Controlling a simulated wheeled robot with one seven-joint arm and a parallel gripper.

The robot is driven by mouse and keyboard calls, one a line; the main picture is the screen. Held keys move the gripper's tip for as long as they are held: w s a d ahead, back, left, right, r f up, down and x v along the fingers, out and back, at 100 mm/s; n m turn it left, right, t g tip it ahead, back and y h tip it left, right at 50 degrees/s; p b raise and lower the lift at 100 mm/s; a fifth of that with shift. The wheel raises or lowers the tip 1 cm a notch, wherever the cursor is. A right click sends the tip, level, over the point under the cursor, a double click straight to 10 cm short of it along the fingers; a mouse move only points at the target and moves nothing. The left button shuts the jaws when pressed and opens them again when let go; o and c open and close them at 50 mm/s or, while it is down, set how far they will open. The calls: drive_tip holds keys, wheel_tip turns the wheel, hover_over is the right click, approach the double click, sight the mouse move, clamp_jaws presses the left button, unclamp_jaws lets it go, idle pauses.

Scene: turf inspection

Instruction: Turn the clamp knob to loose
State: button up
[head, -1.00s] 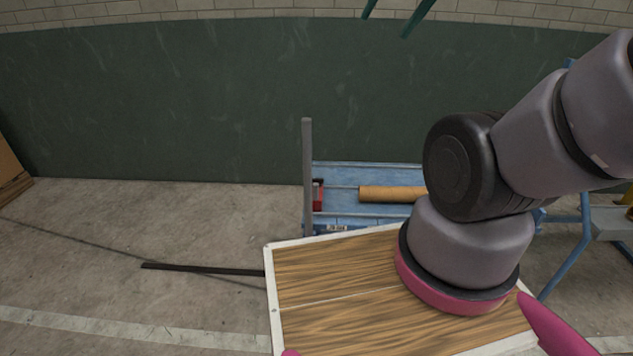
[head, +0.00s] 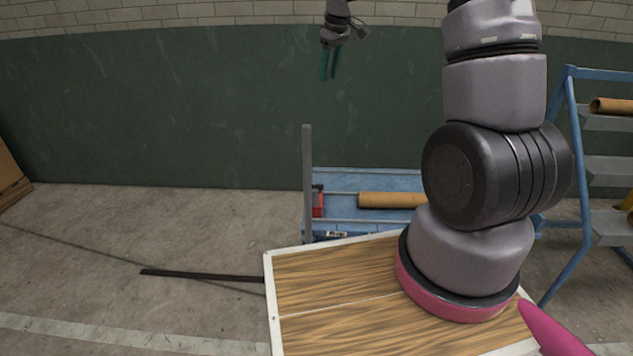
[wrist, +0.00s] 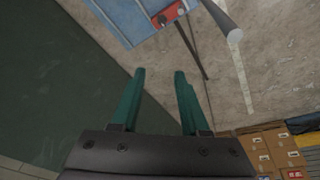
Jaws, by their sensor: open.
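A red clamp block (head: 317,201) sits at the left end of a blue bench (head: 370,180), beside a grey upright post (head: 307,180). It also shows at the top of the wrist view (wrist: 170,13), with a small dark round part (wrist: 161,19) on it that may be the knob. The knob's setting is too small to read. My gripper (head: 328,77) hangs above the bench with its teal fingers pointing down. In the wrist view its fingers (wrist: 159,73) are apart with nothing between them, well clear of the clamp.
A brown tube (head: 390,200) lies on the bench right of the clamp. A blue rack (head: 572,130) with shelves stands at the right. A dark green wall (head: 150,100) is behind. Cardboard boxes (wrist: 265,150) show at lower right in the wrist view. Floor left of the bench is mostly clear.

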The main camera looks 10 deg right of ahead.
drive_tip(key=w+f+n+g, duration=0.1)
drive_tip(key=w+f+n, duration=0.1)
drive_tip(key=f, duration=1.3)
drive_tip(key=w+a+f+n, duration=0.1)
drive_tip(key=w+f+n, duration=0.2)
drive_tip(key=f, duration=1.1)
drive_tip(key=w+a+f+n+g, duration=0.1)
drive_tip(key=w+f+n, duration=0.1)
drive_tip(key=f, duration=1.3)
drive_tip(key=shift+w+f+n+g+h, duration=0.3)
drive_tip(key=shift+w+n+h, duration=0.1)
drive_tip(key=shift+w, duration=0.35)
drive_tip(key=shift+c, duration=0.3)
clamp_jaws()
